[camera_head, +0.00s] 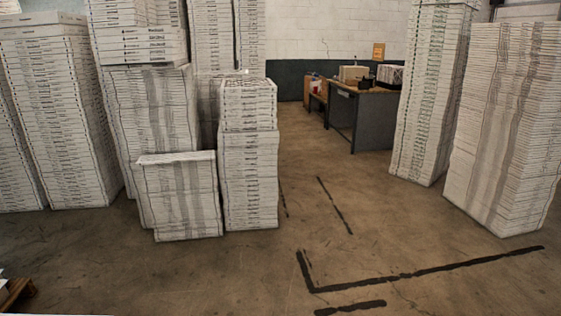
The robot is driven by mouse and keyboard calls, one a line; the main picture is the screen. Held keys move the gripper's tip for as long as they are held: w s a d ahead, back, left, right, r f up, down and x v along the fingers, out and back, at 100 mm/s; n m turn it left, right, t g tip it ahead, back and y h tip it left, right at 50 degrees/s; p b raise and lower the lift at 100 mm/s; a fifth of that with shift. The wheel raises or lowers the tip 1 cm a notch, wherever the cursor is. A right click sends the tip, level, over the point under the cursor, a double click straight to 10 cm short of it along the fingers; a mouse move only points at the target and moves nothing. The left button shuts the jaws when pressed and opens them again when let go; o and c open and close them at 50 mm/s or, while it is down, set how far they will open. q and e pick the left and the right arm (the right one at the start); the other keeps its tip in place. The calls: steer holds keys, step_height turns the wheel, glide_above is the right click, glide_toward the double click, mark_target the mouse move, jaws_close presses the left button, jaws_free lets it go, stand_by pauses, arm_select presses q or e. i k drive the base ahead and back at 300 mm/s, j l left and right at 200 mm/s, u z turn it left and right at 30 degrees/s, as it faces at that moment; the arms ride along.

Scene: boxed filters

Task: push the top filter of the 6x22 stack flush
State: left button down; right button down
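Several tall stacks of white boxed filters stand on the floor, and I cannot read any size label to tell which one is 6x22. A short front stack (182,200) stands at centre left. Its top filter (176,158) sits out of line and overhangs the stack's left side. Right beside it stands a taller stack (249,165), whose upper boxes look roughly in line. Behind the short stack, a higher stack (150,105) carries larger boxes (142,45) that jut out to the left. Neither of my grippers is in view.
More filter stacks stand at far left (62,110) and at right (428,95) (505,125). A desk (362,115) with boxes stands at the back wall. The concrete floor with black tape lines (420,272) is open at centre and front. A wooden pallet corner (17,292) shows at lower left.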

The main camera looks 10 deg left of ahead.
mark_target(208, 155)
steer(key=i+u, duration=0.25)
steer(key=i, duration=0.75)
steer(key=i+l+u, duration=0.25)
steer(key=i, duration=0.75)
steer(key=i+j, duration=0.05)
steer(key=j, duration=0.05)
